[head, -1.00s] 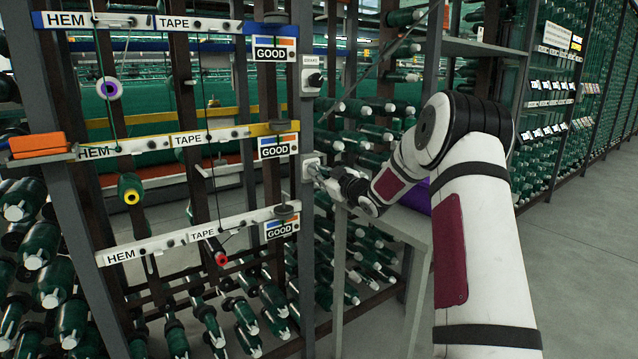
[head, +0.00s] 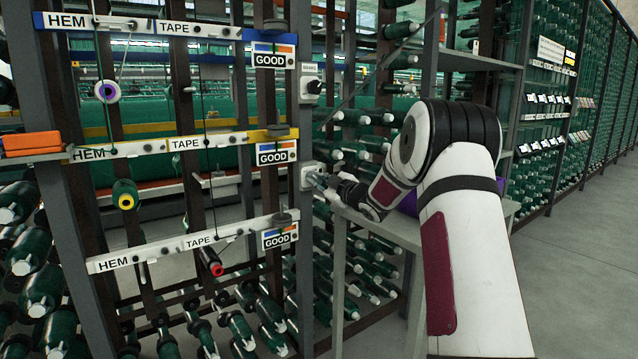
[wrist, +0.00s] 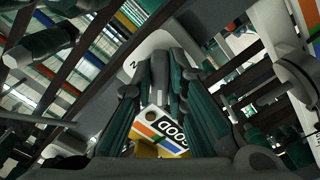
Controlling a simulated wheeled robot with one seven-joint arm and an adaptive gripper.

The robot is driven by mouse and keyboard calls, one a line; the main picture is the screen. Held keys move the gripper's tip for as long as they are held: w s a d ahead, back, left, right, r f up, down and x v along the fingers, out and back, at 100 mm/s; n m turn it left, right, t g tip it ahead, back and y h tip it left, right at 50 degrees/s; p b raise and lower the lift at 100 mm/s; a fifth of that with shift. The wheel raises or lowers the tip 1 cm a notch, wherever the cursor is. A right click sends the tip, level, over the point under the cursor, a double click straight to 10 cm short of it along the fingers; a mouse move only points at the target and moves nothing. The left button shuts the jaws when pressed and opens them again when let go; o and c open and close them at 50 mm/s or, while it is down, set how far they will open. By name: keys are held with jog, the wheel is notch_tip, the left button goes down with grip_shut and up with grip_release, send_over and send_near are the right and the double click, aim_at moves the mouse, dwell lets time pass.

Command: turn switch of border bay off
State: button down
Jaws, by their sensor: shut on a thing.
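Two pale switch boxes are fixed on the grey post right of the bays. The upper switch (head: 311,84) has a black knob and a small label too small to read. The lower switch (head: 307,175) has my gripper (head: 322,181) at its front, which hides its knob and any label. In the wrist view my gripper (wrist: 159,75) is shut on the switch's grey knob (wrist: 158,70), in front of a pale plate (wrist: 182,48). A dark letter shows at the plate's left side. I cannot read which switch is the border bay's, nor the knob's setting clearly.
Rails with HEM, TAPE and GOOD labels (head: 278,153) stand left of the post. A grey table (head: 375,232) with a purple thing (head: 409,203) is beneath my arm. Racks of green spools (head: 365,270) are behind. Open floor (head: 570,270) lies at the right.

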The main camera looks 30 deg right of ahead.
jog(key=c, duration=1.6)
grip_release()
jog(key=s, duration=1.2)
jog(key=shift+d, duration=0.2)
